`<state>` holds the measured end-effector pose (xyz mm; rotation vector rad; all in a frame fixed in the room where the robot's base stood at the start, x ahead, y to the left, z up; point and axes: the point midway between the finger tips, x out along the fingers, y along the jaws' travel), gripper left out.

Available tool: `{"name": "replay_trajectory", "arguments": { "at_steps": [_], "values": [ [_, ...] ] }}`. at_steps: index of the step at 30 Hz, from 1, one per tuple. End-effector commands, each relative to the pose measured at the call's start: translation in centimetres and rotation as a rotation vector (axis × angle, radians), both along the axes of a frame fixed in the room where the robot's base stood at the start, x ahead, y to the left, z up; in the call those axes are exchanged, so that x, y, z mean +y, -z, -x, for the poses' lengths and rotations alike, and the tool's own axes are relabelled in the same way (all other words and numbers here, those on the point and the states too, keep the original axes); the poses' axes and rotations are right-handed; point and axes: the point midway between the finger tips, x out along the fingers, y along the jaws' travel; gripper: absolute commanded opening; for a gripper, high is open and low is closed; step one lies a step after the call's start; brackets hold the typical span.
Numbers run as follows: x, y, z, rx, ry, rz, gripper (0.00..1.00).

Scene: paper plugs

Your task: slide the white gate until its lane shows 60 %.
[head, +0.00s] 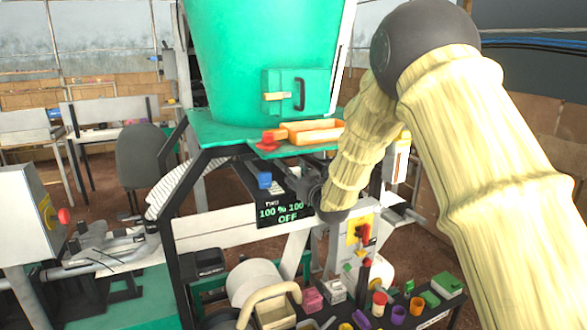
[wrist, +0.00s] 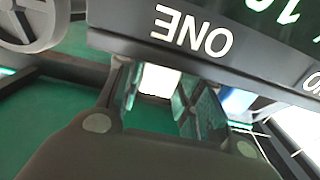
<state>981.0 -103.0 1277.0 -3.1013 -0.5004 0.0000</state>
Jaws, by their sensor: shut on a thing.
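My gripper (wrist: 160,105) is shut on a white block between its fingers, which looks like the white gate (wrist: 160,80). In the head view my gripper (head: 306,186) is beside the dark display panel, and my arm hides the white gate there. The display (head: 283,212) reads about 100 % and 100 in green, with OFF below; the end of the second figure is covered. A blue gate knob (head: 264,180) sits left of my gripper; a blue piece (wrist: 238,103) shows right of the fingers in the wrist view.
A green hopper (head: 265,60) stands above a green shelf with an orange tray (head: 315,133). Below, a switch box (head: 357,238) with a red handle stands close under my wrist. Several coloured cups and boxes crowd the bench (head: 425,315) in front.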

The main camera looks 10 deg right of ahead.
Motion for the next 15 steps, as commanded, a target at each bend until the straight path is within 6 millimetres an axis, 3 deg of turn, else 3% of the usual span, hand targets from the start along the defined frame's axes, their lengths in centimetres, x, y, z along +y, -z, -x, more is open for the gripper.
{"name": "replay_trajectory", "arguments": {
  "at_steps": [15],
  "values": [
    [0.17, 0.02, -0.65, 0.0, 0.0, 0.0, 0.15]
  ]
}}
